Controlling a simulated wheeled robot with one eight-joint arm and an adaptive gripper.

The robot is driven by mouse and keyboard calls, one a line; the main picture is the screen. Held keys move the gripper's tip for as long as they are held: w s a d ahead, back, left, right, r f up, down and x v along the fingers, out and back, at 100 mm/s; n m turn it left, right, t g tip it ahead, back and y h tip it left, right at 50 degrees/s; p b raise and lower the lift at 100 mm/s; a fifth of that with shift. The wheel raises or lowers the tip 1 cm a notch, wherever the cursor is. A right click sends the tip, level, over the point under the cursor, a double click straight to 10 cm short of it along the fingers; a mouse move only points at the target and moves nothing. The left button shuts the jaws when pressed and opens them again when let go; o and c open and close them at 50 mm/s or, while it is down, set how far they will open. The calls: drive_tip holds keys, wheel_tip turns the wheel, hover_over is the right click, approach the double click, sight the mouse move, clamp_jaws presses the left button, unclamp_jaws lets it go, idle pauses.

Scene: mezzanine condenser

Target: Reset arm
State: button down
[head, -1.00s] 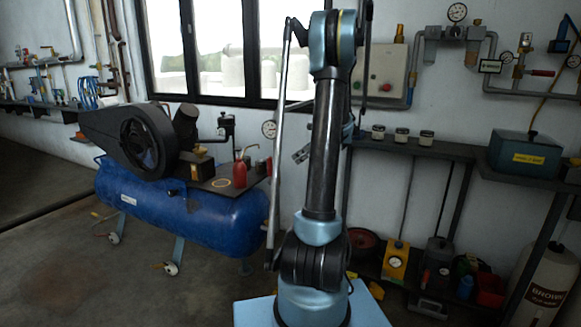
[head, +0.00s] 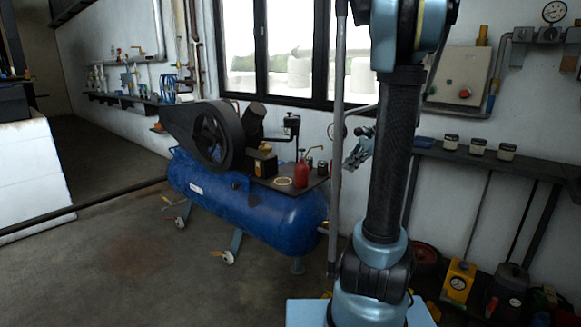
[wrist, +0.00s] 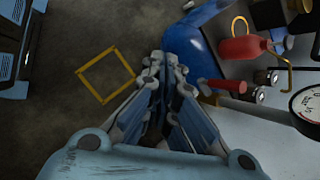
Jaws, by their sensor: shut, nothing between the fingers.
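My arm stands upright right of centre in the head view, its top cut off by the frame edge. My gripper (head: 358,150) shows small behind the arm, in front of the wall below the window. In the wrist view my gripper (wrist: 165,72) is shut, its fingers close together with nothing between them. The fingers hang apart from the things around them. The blue compressor tank (wrist: 200,35) lies beyond the fingertips in the wrist view.
The compressor (head: 245,205) stands left of my arm, with a red oil can (head: 302,172) on its top plate. A shelf (head: 480,155) with several jars runs along the right wall. A gauge (wrist: 305,112) is near at the wrist view's right. Open floor (head: 130,270) lies at left.

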drive_tip(key=s+a+f+n+g+h, duration=0.1)
drive_tip(key=s+a+f+n+h, duration=0.2)
drive_tip(key=s, duration=0.6)
drive_tip(key=s+a+f+n, duration=0.1)
drive_tip(key=s+a+n, duration=0.2)
drive_tip(key=s+n, duration=0.35)
drive_tip(key=s+d+f+n+h, duration=0.1)
drive_tip(key=s+f+n, duration=0.2)
drive_tip(key=s, duration=0.4)
drive_tip(key=s+d+f+n+h, duration=0.1)
drive_tip(key=s+f+n+h, duration=0.1)
drive_tip(key=s+f+n, duration=0.2)
drive_tip(key=s, duration=0.2)
drive_tip(key=shift+s+f, duration=0.4)
